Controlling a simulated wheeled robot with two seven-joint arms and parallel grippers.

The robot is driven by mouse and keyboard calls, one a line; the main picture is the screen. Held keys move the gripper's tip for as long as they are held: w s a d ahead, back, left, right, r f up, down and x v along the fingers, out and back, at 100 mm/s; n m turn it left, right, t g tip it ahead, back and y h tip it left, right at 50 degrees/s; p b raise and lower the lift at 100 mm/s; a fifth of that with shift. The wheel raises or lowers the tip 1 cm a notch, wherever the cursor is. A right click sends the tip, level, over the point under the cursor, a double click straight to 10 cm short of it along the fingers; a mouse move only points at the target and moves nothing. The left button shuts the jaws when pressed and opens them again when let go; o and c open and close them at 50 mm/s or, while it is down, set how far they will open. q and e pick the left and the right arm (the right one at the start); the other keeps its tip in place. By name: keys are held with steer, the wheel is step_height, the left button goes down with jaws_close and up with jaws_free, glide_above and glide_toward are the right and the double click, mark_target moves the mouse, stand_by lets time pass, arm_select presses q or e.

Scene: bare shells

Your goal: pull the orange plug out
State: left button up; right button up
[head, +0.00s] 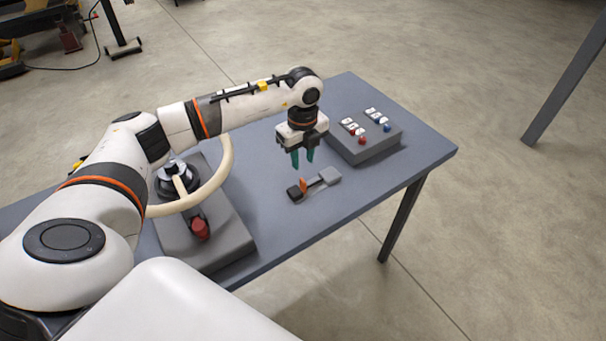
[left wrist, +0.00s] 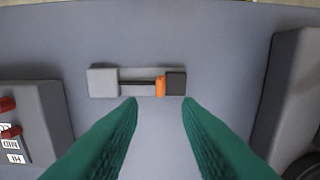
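The orange plug (head: 304,186) sits on a small fixture on the table, between a dark block (head: 295,193) and a light grey block (head: 329,175). In the left wrist view the orange plug (left wrist: 160,86) stands against the dark block (left wrist: 175,83), and a black rod or cable runs from it to the light grey block (left wrist: 103,82). My left gripper (head: 302,162) is open and empty, pointing down above the fixture. In the left wrist view its green fingers (left wrist: 160,105) are spread, with the plug between and beyond the tips. My right gripper does not show.
A grey box with red and blue knobs and white labels (head: 364,143) stands at the back right of the blue-grey table (head: 270,240). A unit with a cream wheel (head: 222,172) and a red-tipped lever (head: 200,228) stands at the left. The table's right front is clear.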

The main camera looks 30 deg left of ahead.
mark_target(303, 180)
arm_select(q)
step_height(303, 180, down, 8)
steer(key=shift+r+p, duration=0.1)
steer(key=shift+p, duration=0.7)
steer(key=shift+c, duration=0.3)
jaws_close()
steer(key=shift+d, duration=0.1)
